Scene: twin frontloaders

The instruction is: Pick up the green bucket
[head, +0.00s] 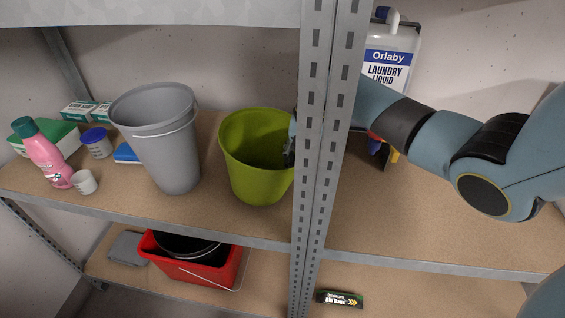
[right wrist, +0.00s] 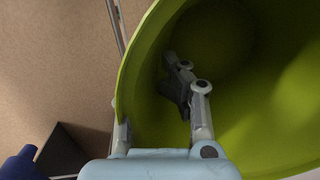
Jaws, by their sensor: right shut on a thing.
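The green bucket (head: 262,178) stands upright on the middle shelf, just left of the metal post in the head view. My right arm reaches in from the right behind the post. My right gripper (head: 290,148) is at the bucket's right rim, partly hidden by the post. In the right wrist view, my right gripper (right wrist: 150,110) straddles the wall of the green bucket (right wrist: 240,60), one finger inside and one outside, shut on the rim. My left gripper is not in view.
A perforated metal post (head: 318,150) stands between the bucket and my right arm. A grey bucket (head: 165,140) is close on the left. A laundry liquid jug (head: 387,65) stands at the back right. A red bucket (head: 200,268) is on the shelf below.

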